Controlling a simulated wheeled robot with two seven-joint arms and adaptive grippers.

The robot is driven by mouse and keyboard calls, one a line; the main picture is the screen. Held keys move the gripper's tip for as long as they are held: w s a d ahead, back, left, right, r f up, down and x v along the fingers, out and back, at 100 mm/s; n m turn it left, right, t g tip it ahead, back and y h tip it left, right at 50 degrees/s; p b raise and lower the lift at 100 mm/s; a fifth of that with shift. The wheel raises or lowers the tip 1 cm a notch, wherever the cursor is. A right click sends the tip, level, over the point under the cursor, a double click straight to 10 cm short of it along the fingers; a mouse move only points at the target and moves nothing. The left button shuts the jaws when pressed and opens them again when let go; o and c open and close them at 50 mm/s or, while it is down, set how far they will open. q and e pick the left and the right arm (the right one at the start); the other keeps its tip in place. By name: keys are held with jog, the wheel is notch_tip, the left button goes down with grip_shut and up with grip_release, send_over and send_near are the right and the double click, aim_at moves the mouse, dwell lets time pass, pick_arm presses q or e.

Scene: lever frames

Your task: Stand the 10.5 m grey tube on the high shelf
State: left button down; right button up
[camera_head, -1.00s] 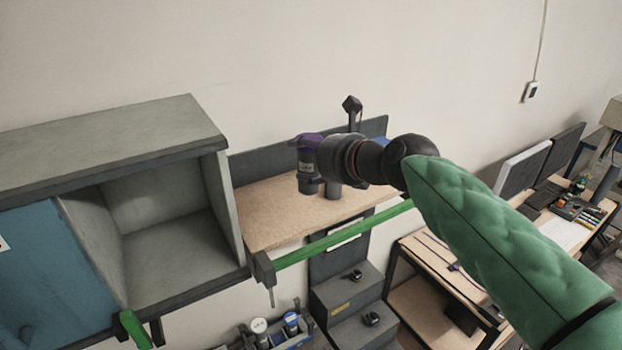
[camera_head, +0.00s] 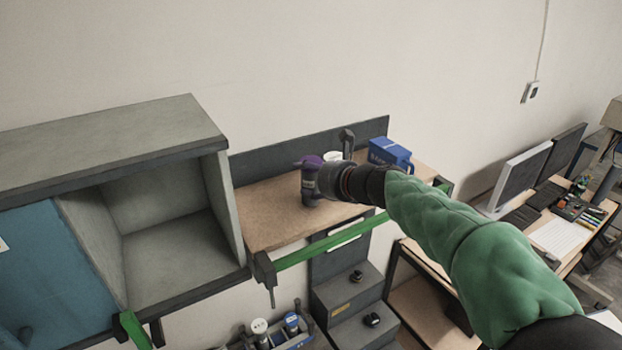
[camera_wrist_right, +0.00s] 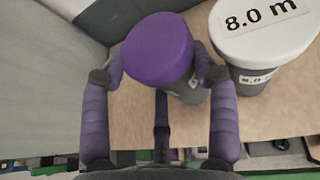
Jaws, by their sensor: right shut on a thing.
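The grey tube with a purple lid (camera_head: 309,184) is upright in my right gripper (camera_head: 313,180) over the high shelf (camera_head: 270,213). The right wrist view shows the purple lid (camera_wrist_right: 160,52) between the two fingers of this gripper (camera_wrist_right: 160,75), shut around the tube. Its length label is too hidden to read. In the head view the tube's foot is at the wooden shelf top; I cannot tell whether it touches. My left gripper is not in view.
A white-lidded grey tube marked 8.0 m (camera_wrist_right: 265,30) stands close right of the held tube; its lid (camera_head: 333,156) shows behind my wrist. A blue box (camera_head: 390,153) is farther right on the shelf. A grey cabinet (camera_head: 222,200) bounds the left; bare shelf lies between.

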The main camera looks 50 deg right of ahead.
jog(key=shift+f, duration=0.25)
jog(key=shift+f, duration=0.2)
jog(key=o, duration=1.1)
jog(key=shift+r, duration=0.2)
jog(key=shift+b+v, duration=1.4)
jog(key=shift+v, duration=4.65)
